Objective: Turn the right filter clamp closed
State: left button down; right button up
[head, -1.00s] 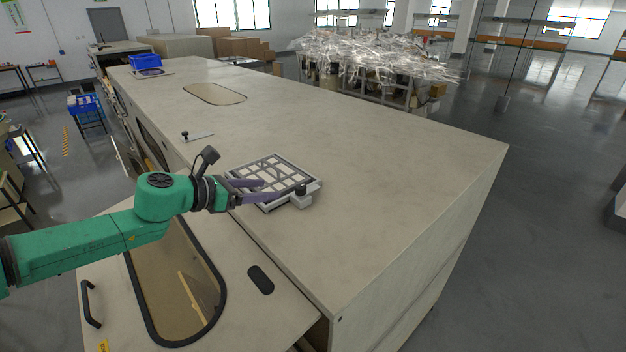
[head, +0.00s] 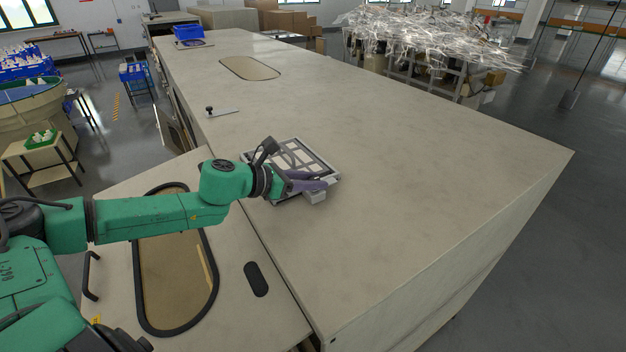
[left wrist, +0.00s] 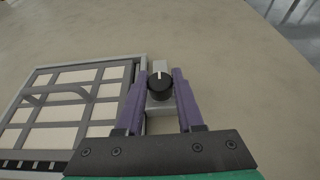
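The filter (head: 322,167) is a grey-framed panel with pale grid cells on the bench top; it fills the left of the left wrist view (left wrist: 70,105). The right filter clamp is a black round knob (left wrist: 160,87) with a white line pointing up the picture, on a pale grey block (left wrist: 159,125) beside the filter's edge. In the head view the block (head: 316,197) shows, but the knob is hidden by the fingers. My left gripper (head: 322,184) has its purple fingers on both sides of the knob, seemingly touching it. My right gripper is not in view.
The long pale bench (head: 420,180) is clear to the right of the filter. A small black knob on a plate (head: 222,112) sits farther back, near an oval opening (head: 250,68). A lower panel with an oval window (head: 175,265) lies in front.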

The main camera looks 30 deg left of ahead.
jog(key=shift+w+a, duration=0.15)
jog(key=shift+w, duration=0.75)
